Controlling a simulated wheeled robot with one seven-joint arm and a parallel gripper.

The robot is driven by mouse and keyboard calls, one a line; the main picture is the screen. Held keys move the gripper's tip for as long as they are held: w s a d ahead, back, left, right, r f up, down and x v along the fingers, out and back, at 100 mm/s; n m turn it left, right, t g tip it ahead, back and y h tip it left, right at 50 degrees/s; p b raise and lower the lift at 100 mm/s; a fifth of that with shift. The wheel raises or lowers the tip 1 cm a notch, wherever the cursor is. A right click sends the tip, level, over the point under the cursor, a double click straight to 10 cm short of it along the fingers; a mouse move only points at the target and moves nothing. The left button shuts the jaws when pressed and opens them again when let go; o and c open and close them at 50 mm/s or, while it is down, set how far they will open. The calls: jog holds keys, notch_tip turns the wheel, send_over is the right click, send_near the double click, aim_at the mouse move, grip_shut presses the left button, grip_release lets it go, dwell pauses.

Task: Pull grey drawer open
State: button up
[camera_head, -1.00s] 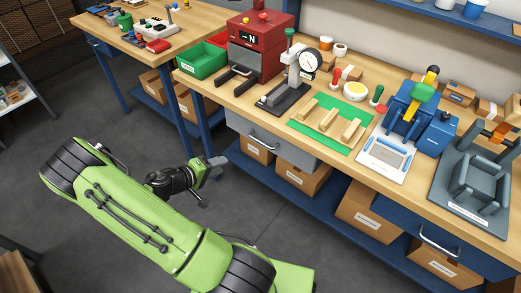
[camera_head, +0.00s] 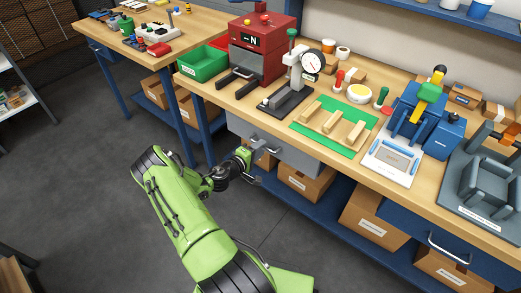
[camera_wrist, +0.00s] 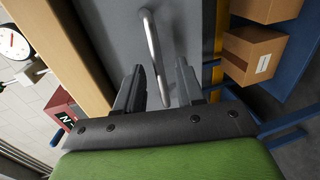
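The grey drawer (camera_head: 298,153) is under the workbench top and looks shut. Its silver bar handle (camera_head: 266,138) is on its front. In the wrist view the grey drawer front (camera_wrist: 190,25) fills the middle, with the handle (camera_wrist: 151,40) running down it. My gripper (camera_wrist: 158,82) is open, one dark finger on each side of the handle's near end. I see a gap between the handle and each finger; the depth is hard to judge. In the head view my gripper (camera_head: 256,166) is in front of the drawer, its fingertips partly hidden.
Cardboard boxes (camera_head: 305,182) stand on the blue lower shelf (camera_head: 325,217) below the drawer. A blue table leg (camera_head: 203,130) is left of it. A blue drawer (camera_head: 440,238) is further right. The grey floor (camera_head: 90,200) in front is clear.

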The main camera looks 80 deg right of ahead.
jog(key=shift+s+d+f, duration=0.1)
jog(key=shift+s+d, duration=0.15)
jog(key=shift+d, duration=0.25)
grip_shut()
jog(key=shift+w+a, duration=0.1)
jog(key=shift+a, duration=0.05)
